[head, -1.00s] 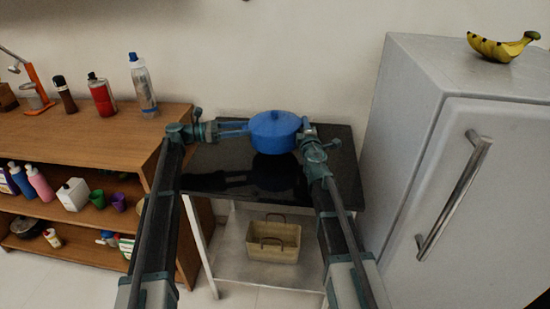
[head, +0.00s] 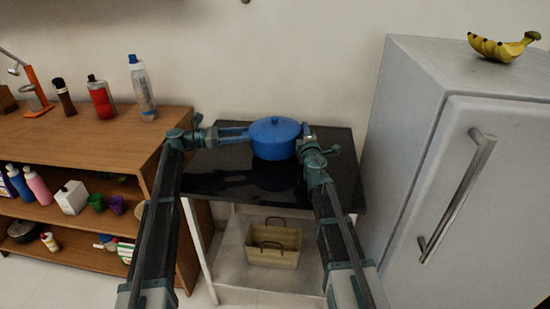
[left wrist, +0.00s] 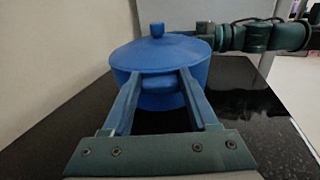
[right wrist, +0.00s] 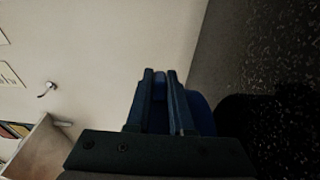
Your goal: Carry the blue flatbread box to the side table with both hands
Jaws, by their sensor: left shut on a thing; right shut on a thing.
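The blue flatbread box (head: 273,140) is round, with a knobbed lid and side handles. It is level at the black-topped side table (head: 215,180); I cannot tell whether its base touches the top. My left gripper (head: 246,131) is shut on its left handle, which shows between the fingers in the left wrist view (left wrist: 158,83). My right gripper (head: 303,134) is at its right side, shut on the handle there. In the right wrist view the fingers (right wrist: 160,75) close on a blue part, and most of the box is hidden.
A tan basket (head: 273,247) stands on the table's lower shelf. A wooden shelf unit (head: 85,140) with bottles is close on the left. A white fridge (head: 410,130) with bananas (head: 503,47) on top is close on the right. A wall is behind. Black tabletop in front of the box is clear.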

